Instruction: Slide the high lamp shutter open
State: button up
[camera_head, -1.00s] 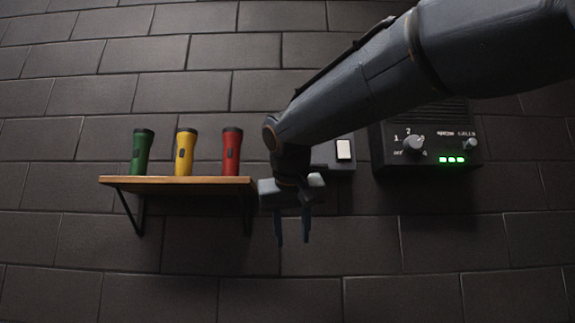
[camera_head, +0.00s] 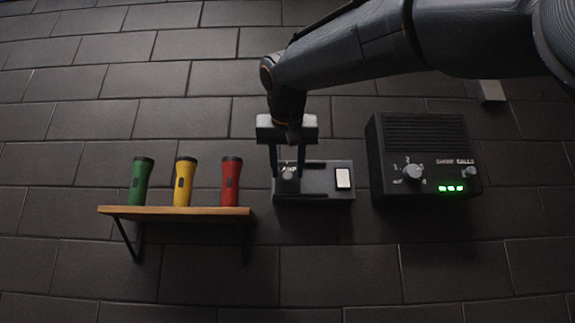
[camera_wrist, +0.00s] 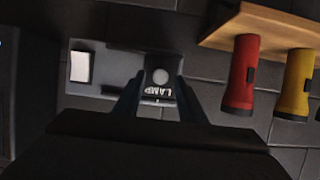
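The wrist view shows the knob (camera_wrist: 160,76) beside the word LAMP. My gripper (camera_head: 287,168) is open, with its two fingers pointing down on either side of the knob. I cannot tell whether the fingers touch it. In the wrist view, the fingers (camera_wrist: 160,98) reach toward the shutter.
A wooden shelf (camera_head: 178,211) at left holds green (camera_head: 141,182), yellow (camera_head: 184,182) and red (camera_head: 231,182) flashlights. A dark dial panel (camera_head: 425,158) with green lights hangs at right. A pale block (camera_head: 491,91) shows below my arm. The wall below is bare.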

jog(key=shift+w+f, duration=0.2)
jog(key=shift+w, duration=0.15)
grip_shut()
jog(key=shift+d, duration=0.1)
